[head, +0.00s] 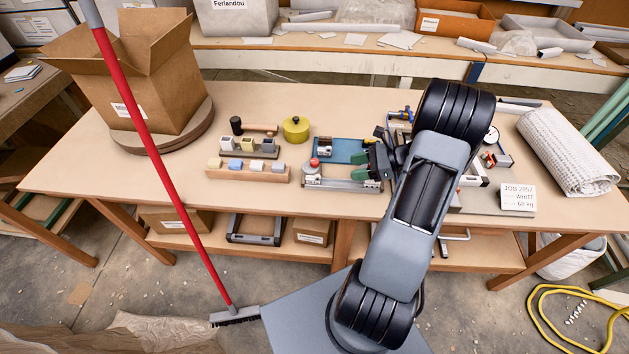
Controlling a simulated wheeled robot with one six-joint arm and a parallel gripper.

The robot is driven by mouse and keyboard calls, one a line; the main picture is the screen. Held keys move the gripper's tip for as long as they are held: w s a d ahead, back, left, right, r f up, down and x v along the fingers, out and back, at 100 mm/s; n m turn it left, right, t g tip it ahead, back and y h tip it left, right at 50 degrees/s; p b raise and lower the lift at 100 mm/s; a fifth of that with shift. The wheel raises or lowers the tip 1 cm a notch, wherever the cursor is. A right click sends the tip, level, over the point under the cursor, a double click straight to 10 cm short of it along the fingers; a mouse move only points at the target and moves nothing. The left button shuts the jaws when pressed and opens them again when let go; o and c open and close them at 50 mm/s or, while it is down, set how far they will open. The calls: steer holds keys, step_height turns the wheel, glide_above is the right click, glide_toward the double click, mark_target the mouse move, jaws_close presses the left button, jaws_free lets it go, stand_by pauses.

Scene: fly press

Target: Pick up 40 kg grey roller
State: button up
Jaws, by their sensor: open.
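A low rack (250,153) near the table's middle holds a row of small pieces: a white one, a beige one and, at the right, a grey one (268,144). The grey piece looks like the grey roller, but its weight marking is too small to read. My gripper (391,140) shows only in part, dark, beside my arm at the right of the small press fixture (342,178). It is open and well to the right of the rack. My arm hides much of it and part of the table.
Front of the rack, a wooden block (247,174) carries several coloured pieces. A carton (160,85) is at left, a job card (517,198) at right. A red-handled broom (160,165) crosses the view.

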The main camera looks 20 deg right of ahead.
mark_target(318, 175)
steer(key=x, duration=0.8)
steer(key=p+x, duration=0.1)
steer(key=x, duration=0.4)
steer(key=shift+w+d+f, duration=0.1)
steer(key=shift+f, duration=0.15)
steer(key=shift+c, duration=0.3)
jaws_close()
steer(key=shift+r, duration=0.1)
